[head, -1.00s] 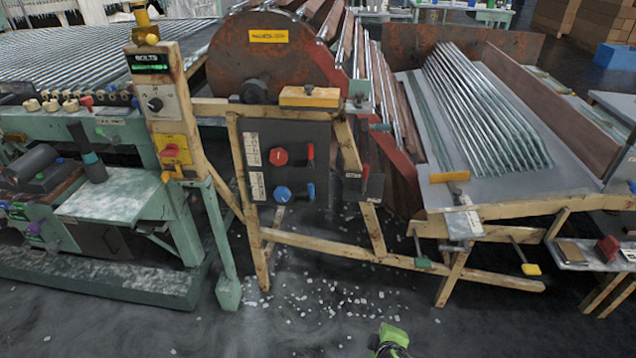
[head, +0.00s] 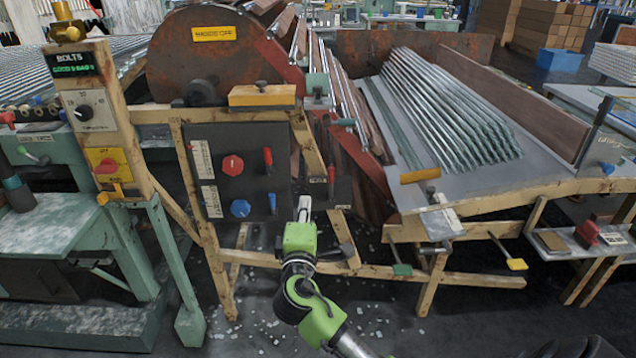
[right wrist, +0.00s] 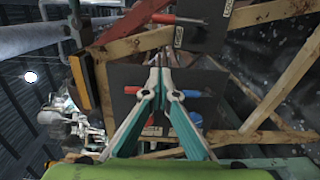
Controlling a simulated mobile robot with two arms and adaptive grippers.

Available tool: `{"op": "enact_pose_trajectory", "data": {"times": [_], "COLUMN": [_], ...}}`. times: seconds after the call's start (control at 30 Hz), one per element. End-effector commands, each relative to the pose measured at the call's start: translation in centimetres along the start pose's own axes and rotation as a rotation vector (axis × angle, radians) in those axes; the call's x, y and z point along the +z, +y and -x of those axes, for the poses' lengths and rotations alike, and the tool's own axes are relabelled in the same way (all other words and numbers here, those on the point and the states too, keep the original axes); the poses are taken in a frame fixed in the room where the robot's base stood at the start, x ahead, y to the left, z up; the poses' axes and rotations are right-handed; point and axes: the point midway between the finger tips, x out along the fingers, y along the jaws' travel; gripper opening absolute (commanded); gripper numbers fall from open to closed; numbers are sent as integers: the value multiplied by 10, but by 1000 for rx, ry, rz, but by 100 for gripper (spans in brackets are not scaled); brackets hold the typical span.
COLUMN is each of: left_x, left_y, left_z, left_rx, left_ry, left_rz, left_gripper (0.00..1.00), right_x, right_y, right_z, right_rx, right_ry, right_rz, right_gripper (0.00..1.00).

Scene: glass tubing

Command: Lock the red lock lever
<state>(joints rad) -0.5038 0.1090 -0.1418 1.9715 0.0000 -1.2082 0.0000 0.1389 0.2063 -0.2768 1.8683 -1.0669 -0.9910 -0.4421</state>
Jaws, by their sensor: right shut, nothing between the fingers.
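A red lever (head: 331,181) stands upright on a small dark box to the right of the dark control panel. It appears larger in the right wrist view (right wrist: 180,19), lying across the top. A second red lever (head: 268,160) is on the panel beside a red knob. I cannot tell from the frames which is the lock lever. My right gripper (head: 304,203) is in front of the panel's lower right corner, just below and left of the side lever. Its fingers (right wrist: 160,75) are shut with nothing between them, apart from the levers. My left gripper is not in view.
The dark panel (head: 222,150) also carries a red knob (head: 233,165), a blue knob (head: 240,208) and a blue lever (head: 272,203). Wooden frame beams surround it. A sloped table (head: 388,150) with glass tubes stands right. White shards litter the floor.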

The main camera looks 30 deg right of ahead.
Motion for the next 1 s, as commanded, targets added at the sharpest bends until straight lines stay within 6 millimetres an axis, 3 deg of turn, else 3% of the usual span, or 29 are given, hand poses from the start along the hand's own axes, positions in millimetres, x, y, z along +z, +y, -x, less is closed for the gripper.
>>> {"op": "enact_pose_trajectory", "data": {"times": [0.27, 0.63, 0.8, 1.0], "left_x": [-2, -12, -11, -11], "left_y": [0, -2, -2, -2], "left_z": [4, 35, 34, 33], "left_rx": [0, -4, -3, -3], "left_ry": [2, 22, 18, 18], "left_rz": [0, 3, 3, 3], "left_gripper": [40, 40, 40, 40], "right_x": [1, 0, 26, 38], "right_y": [0, -1, -1, -1], "right_z": [-25, -103, -107, -110], "right_rx": [2, 0, -1, -2], "right_ry": [-2, -2, 0, 1], "right_rz": [1, 1, 2, 0], "right_gripper": [0, 0, 0, 0]}}
